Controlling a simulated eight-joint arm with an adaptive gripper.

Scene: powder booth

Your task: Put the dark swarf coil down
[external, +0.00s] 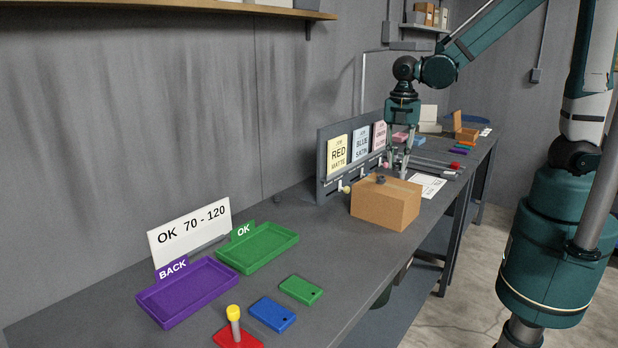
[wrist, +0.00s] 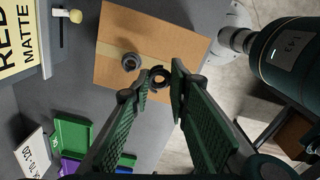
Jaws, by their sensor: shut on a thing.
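My gripper (wrist: 154,90) is shut on a dark ring-shaped coil (wrist: 157,70), which shows between its fingertips in the wrist view. In the external view my gripper (external: 398,168) hangs fingers down just over the back part of a closed cardboard box (external: 385,208); the held coil is hard to make out there.
A rack with RED, BLUE and other cards (external: 337,153) stands close behind the box. A purple BACK tray (external: 190,318) and a green OK tray (external: 285,234) stand nearer the camera, with several coloured tags. Bare bench lies between trays and box.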

